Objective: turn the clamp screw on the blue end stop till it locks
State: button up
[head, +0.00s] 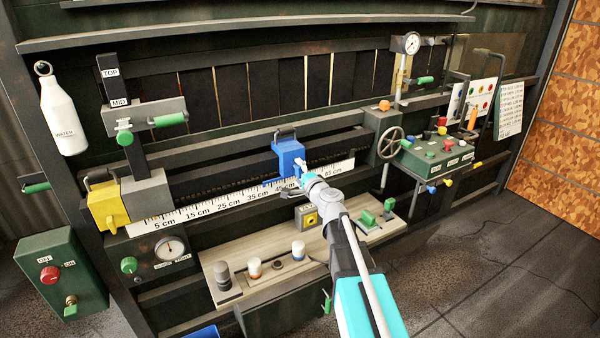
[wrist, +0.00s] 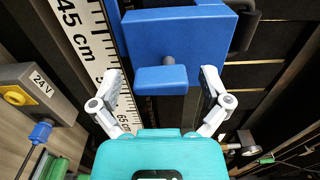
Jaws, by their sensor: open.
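The blue end stop (head: 288,155) is a block on the rail behind the white scale (head: 215,208), near the 45 cm mark in the head view. In the wrist view the end stop (wrist: 180,35) fills the upper middle. Its clamp screw shows there as a blue bar (wrist: 161,80) on a short grey stem. My gripper (wrist: 161,84) is open, with one finger on each side of the bar and visible gaps to it. In the head view my gripper (head: 303,172) is at the end stop's front and hides the bar partly.
A yellow block (head: 107,205) stands at the scale's left end. A wooden shelf (head: 225,262) with several knobs lies below the rail. A grey 24 V box (head: 306,216) sits under the end stop. A handwheel (head: 390,142) and green control box (head: 437,153) are at right.

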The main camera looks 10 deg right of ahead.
jog(key=shift+s, duration=0.1)
jog(key=v, duration=1.2)
dwell(0.4)
jog(key=s+a+f+n+g+y, duration=0.2)
jog(key=s+a+f+n+g, duration=0.5)
jog(key=a+f+n+g, duration=0.35)
jog(key=s+d+f+n+g+h, duration=0.4)
jog(key=s+d+f+g+h, duration=0.35)
jog(key=s, duration=0.25)
notch_tip(320, 180, up, 23)
jog(key=p, duration=2.4)
jog(key=shift+d+r+t, duration=0.25)
jog(key=shift+d+t, duration=0.05)
jog(key=shift+t, duration=0.1)
